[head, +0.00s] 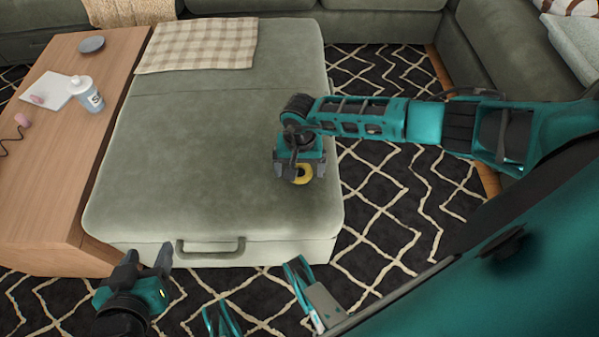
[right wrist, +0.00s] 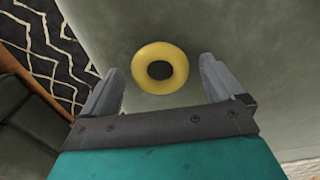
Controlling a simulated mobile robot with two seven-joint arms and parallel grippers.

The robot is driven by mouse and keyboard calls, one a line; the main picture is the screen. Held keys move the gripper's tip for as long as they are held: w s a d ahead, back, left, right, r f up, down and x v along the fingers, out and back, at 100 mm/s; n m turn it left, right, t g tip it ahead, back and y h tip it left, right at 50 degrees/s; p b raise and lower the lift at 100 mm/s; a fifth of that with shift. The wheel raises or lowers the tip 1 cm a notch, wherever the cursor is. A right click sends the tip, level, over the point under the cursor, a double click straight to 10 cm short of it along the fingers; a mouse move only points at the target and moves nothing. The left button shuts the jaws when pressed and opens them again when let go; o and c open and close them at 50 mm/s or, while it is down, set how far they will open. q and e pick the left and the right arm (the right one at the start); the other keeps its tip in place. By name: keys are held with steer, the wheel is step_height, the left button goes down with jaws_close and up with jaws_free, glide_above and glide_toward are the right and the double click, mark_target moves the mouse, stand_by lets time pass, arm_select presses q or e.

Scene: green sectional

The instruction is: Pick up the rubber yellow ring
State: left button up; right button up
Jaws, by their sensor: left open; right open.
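The yellow rubber ring (head: 303,174) lies flat on the green ottoman (head: 200,150), near its right front part. In the right wrist view the ring (right wrist: 160,49) shows whole, with a dark hole in its middle. My right gripper (head: 299,178) is over the ring, and its fingers partly frame it in the head view. In the right wrist view my right gripper (right wrist: 157,90) is open, with the ring centred between and just beyond its fingertips. I cannot tell the exact height gap. My left gripper (head: 148,262) is open and empty, in front of the ottoman's left front edge.
A wooden side table (head: 60,150) on the left holds a white bottle (head: 88,95), a grey disc (head: 92,44) and small pink items. A checked cloth (head: 200,45) lies at the ottoman's back. A handle (head: 211,249) sticks out in front. The ottoman top is otherwise clear.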

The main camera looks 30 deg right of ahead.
steer(key=c, duration=1.2)
steer(key=shift+o, duration=0.2)
steer(key=shift+r, duration=0.15)
